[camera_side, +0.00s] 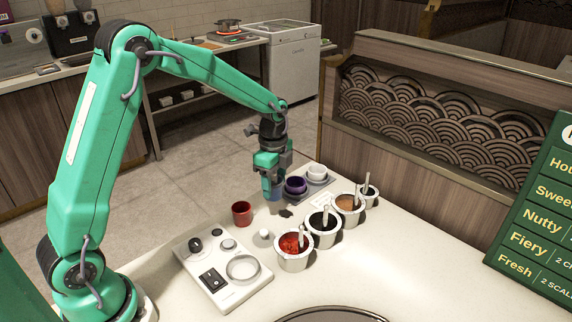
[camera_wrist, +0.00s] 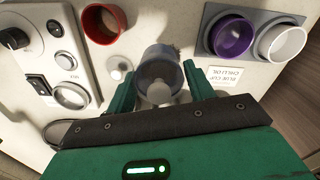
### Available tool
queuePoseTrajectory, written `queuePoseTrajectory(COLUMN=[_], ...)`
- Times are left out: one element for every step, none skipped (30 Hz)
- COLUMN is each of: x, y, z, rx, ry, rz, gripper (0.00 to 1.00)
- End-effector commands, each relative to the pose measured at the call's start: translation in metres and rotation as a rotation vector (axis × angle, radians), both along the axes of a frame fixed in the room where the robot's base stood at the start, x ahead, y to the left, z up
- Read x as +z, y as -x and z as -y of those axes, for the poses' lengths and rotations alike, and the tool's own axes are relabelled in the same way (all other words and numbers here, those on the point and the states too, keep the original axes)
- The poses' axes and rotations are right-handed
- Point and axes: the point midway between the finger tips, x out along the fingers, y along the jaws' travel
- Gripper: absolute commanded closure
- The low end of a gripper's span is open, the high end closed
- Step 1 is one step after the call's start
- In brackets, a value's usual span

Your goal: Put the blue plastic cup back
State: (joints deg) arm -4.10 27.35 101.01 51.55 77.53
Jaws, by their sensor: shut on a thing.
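The blue plastic cup (camera_wrist: 160,68) is translucent and sits between the two green fingers of my gripper (camera_wrist: 165,85) in the wrist view. My gripper is shut on it. In the side view the cup (camera_side: 276,191) shows below my gripper (camera_side: 272,178), which points down beside the cup tray. Whether the cup touches the counter is hard to tell. The grey tray (camera_wrist: 211,14) holds a purple cup (camera_wrist: 232,38) and a white cup (camera_wrist: 283,43). A label card (camera_wrist: 224,77) reading "BLUE CUP CHILLI OIL" lies by the tray.
A red cup (camera_side: 242,214) stands left of my gripper. Several sauce wells, including a red one (camera_side: 294,252), a dark one (camera_side: 323,228) and a brown one (camera_side: 348,208), run along the right with ladles upright. A white control panel (camera_side: 218,272) lies front left.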

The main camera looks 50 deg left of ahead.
Motion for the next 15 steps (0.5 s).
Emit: queuePoseTrajectory(x=[-0.006, -0.009, -0.012, -0.014, -0.016, -0.019, -0.020, -0.021, -0.023, -0.023, -0.024, -0.024, -0.024, -0.024, -0.024], y=[-0.003, -0.005, -0.007, -0.009, -0.010, -0.012, -0.013, -0.014, -0.015, -0.015, -0.016, -0.016, -0.016, -0.016, -0.016], z=[-0.009, -0.013, -0.018, -0.022, -0.025, -0.029, -0.031, -0.033, -0.035, -0.036, -0.037, -0.038, -0.038, -0.038, -0.038], rx=[0.004, 0.004, 0.003, 0.003, 0.003, 0.002, 0.002, 0.001, 0.001, 0.001, 0.000, 0.000, 0.000, 0.000, 0.000], ry=[0.001, 0.000, 0.001, 0.000, 0.000, 0.000, 0.000, 0.000, 0.000, 0.000, 0.000, 0.000, 0.000, 0.000, 0.000], rz=[-0.002, -0.002, -0.002, -0.001, -0.001, -0.001, 0.000, 0.000, 0.001, 0.001, 0.001, 0.001, 0.001, 0.001, 0.001], gripper=[0.69, 0.69, 0.69, 0.69, 0.69, 0.69, 0.69, 0.69, 0.69, 0.69, 0.69, 0.69, 0.69, 0.69, 0.69])
